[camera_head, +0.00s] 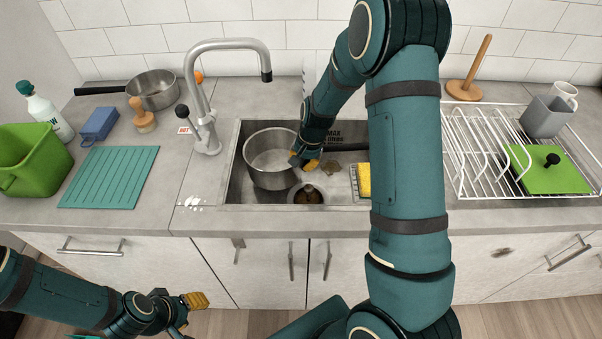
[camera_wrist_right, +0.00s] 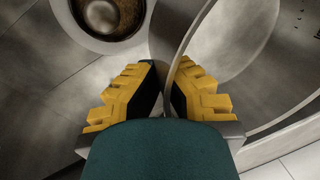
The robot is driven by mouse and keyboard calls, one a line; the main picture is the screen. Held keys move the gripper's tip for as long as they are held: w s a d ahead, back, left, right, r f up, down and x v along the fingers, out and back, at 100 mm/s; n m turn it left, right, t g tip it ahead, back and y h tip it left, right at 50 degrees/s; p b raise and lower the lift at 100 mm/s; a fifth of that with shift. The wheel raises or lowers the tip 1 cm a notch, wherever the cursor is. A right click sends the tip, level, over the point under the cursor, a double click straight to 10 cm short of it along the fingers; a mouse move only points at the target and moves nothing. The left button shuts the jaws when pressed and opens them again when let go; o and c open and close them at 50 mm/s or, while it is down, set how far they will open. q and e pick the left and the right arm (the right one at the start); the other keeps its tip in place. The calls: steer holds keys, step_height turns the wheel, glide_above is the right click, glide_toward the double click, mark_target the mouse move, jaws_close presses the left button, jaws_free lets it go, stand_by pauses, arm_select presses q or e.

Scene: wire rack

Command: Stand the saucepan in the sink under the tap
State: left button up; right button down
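The steel saucepan (camera_head: 270,160) is in the left part of the sink (camera_head: 232,190), close to upright. A dark bar to the right of my right wrist looks like its handle (camera_head: 346,147). The curved tap (camera_head: 232,45) stands behind the sink's left end, its spout tip (camera_head: 266,76) above and just behind the pan. My right gripper (camera_head: 306,160) is at the pan's right rim. In the right wrist view its yellow fingers (camera_wrist_right: 168,75) are closed on either side of the pan's thin wall (camera_wrist_right: 205,25). My left gripper (camera_head: 188,306) is low in front of the cabinets, away from everything.
The drain (camera_head: 308,195) and a yellow sponge (camera_head: 364,180) are right of the pan. Another pan (camera_head: 155,88), a brush (camera_head: 142,116), a blue block (camera_head: 99,123), a bottle (camera_head: 48,117), a green tub (camera_head: 35,160) and a ribbed mat (camera_head: 110,178) are left. A wire rack (camera_head: 475,180) is right.

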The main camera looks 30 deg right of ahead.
mark_target(303, 171)
steer(key=shift+w+f+b, duration=0.1)
steer(key=shift+f+b, duration=0.35)
steer(key=shift+f, duration=1.45)
steer(key=c, duration=1.1)
jaws_free()
steer(key=shift+c, duration=0.2)
step_height(303, 171, up, 12)
steer(key=s+d+p, duration=0.1)
steer(key=s+p, duration=0.1)
steer(key=shift+d+p, duration=0.15)
steer(key=shift+p, duration=0.2)
steer(key=shift+s+f, duration=0.1)
steer(key=shift+f, duration=0.05)
